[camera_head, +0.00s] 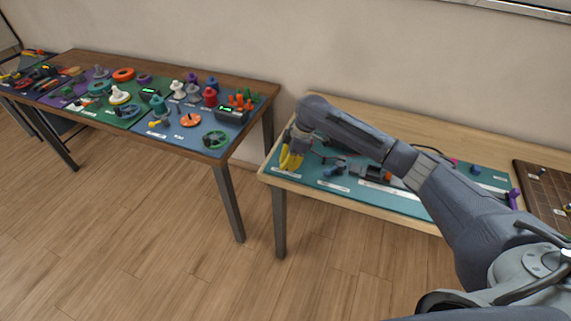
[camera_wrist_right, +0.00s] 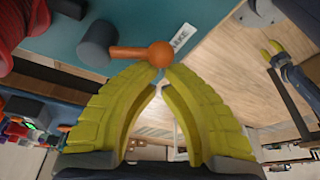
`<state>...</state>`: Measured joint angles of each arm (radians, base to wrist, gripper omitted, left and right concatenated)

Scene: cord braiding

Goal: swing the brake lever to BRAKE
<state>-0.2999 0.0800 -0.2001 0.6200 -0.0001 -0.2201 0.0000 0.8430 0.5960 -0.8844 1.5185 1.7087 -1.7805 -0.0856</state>
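The brake lever shows in the right wrist view as an orange arm with a round orange ball knob (camera_wrist_right: 161,54), fixed to a grey-blue cylinder (camera_wrist_right: 96,42) on the teal board. My right gripper (camera_wrist_right: 160,70) has its yellow fingertips drawn together right at the knob. Whether they pinch it or only touch it I cannot tell. In the head view the right gripper (camera_head: 291,160) is low over the left end of the teal board (camera_head: 400,198) and hides the lever. A white label (camera_wrist_right: 181,38) lies beside the knob; its text is unreadable. My left gripper is out of view.
The wooden table (camera_head: 365,116) carries several small parts along the teal board. A brown pegboard (camera_head: 542,185) stands at the right. A separate table (camera_head: 60,60) at the left holds many coloured parts. Open floor lies in front.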

